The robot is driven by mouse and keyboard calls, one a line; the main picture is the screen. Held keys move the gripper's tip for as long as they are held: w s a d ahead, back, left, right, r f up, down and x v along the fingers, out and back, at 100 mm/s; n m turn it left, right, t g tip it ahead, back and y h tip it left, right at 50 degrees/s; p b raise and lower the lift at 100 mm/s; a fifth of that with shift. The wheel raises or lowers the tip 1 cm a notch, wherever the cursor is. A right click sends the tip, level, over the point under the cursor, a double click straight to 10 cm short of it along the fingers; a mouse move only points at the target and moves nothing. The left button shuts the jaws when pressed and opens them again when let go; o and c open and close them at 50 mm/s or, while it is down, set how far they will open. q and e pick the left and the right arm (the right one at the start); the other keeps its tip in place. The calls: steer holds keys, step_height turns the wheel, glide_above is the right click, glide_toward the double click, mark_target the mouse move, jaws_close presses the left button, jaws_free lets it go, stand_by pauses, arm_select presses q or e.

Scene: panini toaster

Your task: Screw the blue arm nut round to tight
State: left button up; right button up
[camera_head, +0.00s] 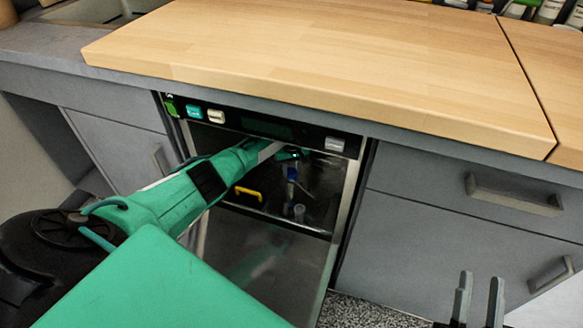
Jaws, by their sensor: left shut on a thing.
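The blue arm nut (291,173) is a small blue piece inside the dark open appliance under the counter. It sits at the top of a thin grey upright part (290,190). My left gripper (292,155) reaches into the opening from the left and is shut at the blue nut; its fingertips are small and dark, so the exact contact is hard to see. My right gripper (478,300) is at the bottom right, outside the appliance, with its two grey fingers apart and nothing between them.
The wooden worktop (330,55) overhangs the opening. A control panel (260,125) runs along its top edge. A yellow handle-like piece (248,193) and a small clear cup-like piece (299,212) are inside. The lowered door (262,262) lies below. Grey drawers (450,200) stand right.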

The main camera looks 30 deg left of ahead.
arm_select(q)
steer(key=shift+s+f, duration=0.1)
steer(key=shift+f, duration=0.05)
steer(key=shift+f+m, duration=0.1)
steer(key=shift+m, duration=0.9)
